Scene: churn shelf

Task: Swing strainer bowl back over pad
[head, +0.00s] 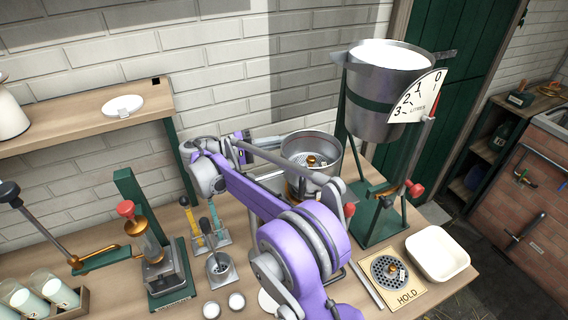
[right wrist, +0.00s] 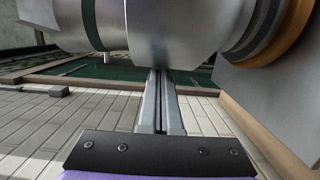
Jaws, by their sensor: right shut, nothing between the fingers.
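A grey metal bowl (head: 322,143), which looks like the strainer bowl, stands behind my purple right arm. Its inside shows a perforated part and a small brass fitting; my arm hides much of its lower body. The square wooden pad (head: 407,297) marked HOLD lies at the table's front right, with a perforated metal disc (head: 384,270) on it. My right gripper (head: 276,141) is shut and empty, pointing right at the bowl's left side. In the right wrist view its fingers (right wrist: 160,80) are together, close to a large grey metal body (right wrist: 175,30); contact is unclear. My left gripper is out of view.
A large milk pail (head: 370,118) with a litre dial sits on a green stand right of the bowl. A white tray (head: 437,253) lies beside the pad. A green press (head: 165,262), bottles (head: 52,288) and small cups stand at left.

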